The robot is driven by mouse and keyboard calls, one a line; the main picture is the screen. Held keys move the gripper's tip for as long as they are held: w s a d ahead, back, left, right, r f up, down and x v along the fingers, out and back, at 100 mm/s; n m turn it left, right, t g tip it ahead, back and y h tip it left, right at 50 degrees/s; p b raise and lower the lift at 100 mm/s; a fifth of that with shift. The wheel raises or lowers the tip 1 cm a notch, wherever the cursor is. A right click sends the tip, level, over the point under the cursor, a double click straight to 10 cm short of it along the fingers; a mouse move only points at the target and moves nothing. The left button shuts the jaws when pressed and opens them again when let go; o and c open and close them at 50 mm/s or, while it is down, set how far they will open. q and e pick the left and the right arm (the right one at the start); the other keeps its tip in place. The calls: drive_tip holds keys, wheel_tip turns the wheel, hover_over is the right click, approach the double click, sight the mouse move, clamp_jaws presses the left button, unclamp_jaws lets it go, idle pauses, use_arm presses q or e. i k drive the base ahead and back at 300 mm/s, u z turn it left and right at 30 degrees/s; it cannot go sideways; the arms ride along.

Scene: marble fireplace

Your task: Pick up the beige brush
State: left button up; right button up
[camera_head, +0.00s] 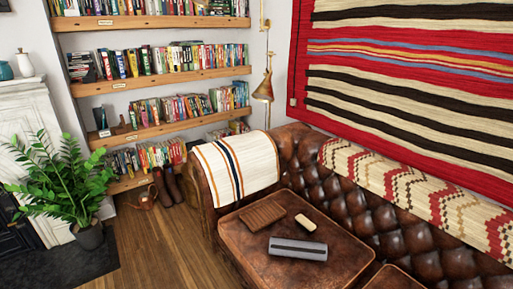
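A small beige block-shaped object, which looks like the beige brush (305,223), lies on the brown leather seat cushion (345,259) of the sofa. It sits between a brown ribbed wooden piece (262,215) on its left and a grey box-like object (298,249) in front of it, apart from both. Neither of my grippers shows in the head view.
The tufted leather sofa (375,215) has a high back and a left arm draped with a striped blanket (238,165). A potted plant (65,185) stands at the left by the fireplace. Bookshelves (165,85) line the back wall. Wooden floor (165,250) is clear at the lower left.

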sight(307, 224)
drive_tip(key=z, duration=5.05)
drive_tip(key=k, duration=2.5)
drive_tip(key=u, duration=0.05)
